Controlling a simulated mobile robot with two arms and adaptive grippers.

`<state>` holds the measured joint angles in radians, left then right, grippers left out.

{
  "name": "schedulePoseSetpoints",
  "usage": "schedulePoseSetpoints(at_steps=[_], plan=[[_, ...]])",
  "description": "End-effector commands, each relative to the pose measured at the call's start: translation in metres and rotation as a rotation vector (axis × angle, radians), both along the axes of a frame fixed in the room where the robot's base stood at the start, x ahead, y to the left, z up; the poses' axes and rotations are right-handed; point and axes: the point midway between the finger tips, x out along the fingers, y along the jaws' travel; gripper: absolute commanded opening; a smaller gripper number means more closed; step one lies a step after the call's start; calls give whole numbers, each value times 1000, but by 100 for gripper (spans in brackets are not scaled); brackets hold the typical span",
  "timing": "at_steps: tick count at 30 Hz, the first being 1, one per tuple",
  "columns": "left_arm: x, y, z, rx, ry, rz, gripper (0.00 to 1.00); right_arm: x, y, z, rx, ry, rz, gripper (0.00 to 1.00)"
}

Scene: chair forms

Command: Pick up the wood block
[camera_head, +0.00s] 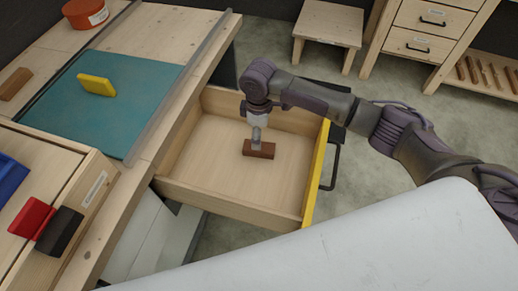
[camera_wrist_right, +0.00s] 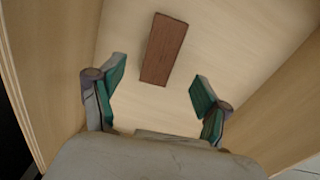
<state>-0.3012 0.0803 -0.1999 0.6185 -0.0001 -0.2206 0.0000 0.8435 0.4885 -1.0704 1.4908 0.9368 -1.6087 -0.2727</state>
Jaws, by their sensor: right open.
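A dark brown wood block (camera_head: 264,153) lies flat on the floor of an open drawer (camera_head: 190,150). In the right wrist view the wood block (camera_wrist_right: 164,50) lies ahead of the fingertips, roughly between their lines. My right gripper (camera_head: 257,140) reaches down into the drawer over the block. In the right wrist view my right gripper (camera_wrist_right: 158,84) has its two green-padded fingers apart with nothing between them. In the head view its fingers partly hide the block's top edge. My left gripper is not in view.
The drawer has wooden side walls and a yellow front (camera_head: 318,172) with a dark handle. The bench at left holds a teal mat (camera_head: 110,125), a yellow block (camera_head: 96,85), another brown block (camera_head: 14,84) and red and black pieces. A stool (camera_head: 328,24) stands behind.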

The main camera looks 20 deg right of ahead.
Motion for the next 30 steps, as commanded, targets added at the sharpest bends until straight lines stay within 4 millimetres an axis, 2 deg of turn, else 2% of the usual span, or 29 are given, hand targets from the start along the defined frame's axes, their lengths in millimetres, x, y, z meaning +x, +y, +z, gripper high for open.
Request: schedulePoseSetpoints(at_steps=[3,8,18,26,30], plan=[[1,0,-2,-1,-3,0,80,0,0,-16,0,2,0,76],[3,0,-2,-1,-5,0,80,0,0,-25,0,0,0,76],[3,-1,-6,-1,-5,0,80,-3,0,-70,0,1,0,76],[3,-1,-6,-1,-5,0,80,-3,0,-74,0,-1,0,76],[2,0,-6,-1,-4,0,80,-3,0,-73,0,-1,0,56]])
